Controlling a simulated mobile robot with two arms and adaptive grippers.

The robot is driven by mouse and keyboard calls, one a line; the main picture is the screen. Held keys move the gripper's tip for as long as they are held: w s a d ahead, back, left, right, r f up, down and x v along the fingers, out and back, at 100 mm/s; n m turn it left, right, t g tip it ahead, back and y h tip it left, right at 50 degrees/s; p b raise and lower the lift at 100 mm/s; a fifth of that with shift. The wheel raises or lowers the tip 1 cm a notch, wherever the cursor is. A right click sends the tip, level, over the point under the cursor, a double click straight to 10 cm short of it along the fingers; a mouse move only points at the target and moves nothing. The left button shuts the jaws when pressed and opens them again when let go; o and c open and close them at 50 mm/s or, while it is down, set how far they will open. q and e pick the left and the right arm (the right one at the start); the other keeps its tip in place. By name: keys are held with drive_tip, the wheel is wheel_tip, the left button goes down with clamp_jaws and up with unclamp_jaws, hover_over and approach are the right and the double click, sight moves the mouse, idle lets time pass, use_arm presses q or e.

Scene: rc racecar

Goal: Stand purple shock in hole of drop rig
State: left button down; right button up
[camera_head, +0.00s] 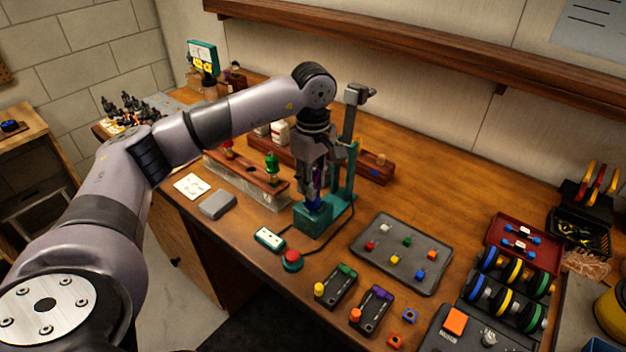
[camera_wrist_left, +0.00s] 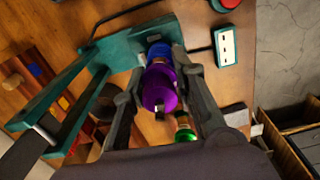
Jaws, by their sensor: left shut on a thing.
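The purple shock (camera_head: 317,178) is upright between the fingers of my left gripper (camera_head: 312,186), which is shut on it. In the left wrist view the purple shock (camera_wrist_left: 159,88) sits between the two fingers (camera_wrist_left: 162,82), with a blue part (camera_wrist_left: 159,52) at its far end. The teal drop rig (camera_head: 326,219) stands on the bench, and the shock is over its base block. The rig's frame also shows in the left wrist view (camera_wrist_left: 113,50). The hole is hidden, so I cannot tell whether the shock's lower end is inside it. My right gripper is not in view.
A wooden rack left of the rig holds a green shock (camera_head: 272,168) and a red-topped one (camera_head: 227,149). A small white-faced box (camera_head: 269,238) and a red button (camera_head: 292,261) stand in front. A grey tray (camera_head: 372,262) of small blocks lies right.

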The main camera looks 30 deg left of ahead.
use_arm(q)
drive_tip(key=shift+f+b, duration=0.75)
drive_tip(key=shift+f, duration=0.35)
drive_tip(key=c, duration=1.2)
unclamp_jaws()
drive_tip(key=shift+r, duration=0.1)
wheel_tip(320, 180, up, 12)
drive_tip(key=shift+f, duration=0.1)
drive_tip(key=shift+s+f, duration=0.1)
drive_tip(key=shift+f, duration=0.05)
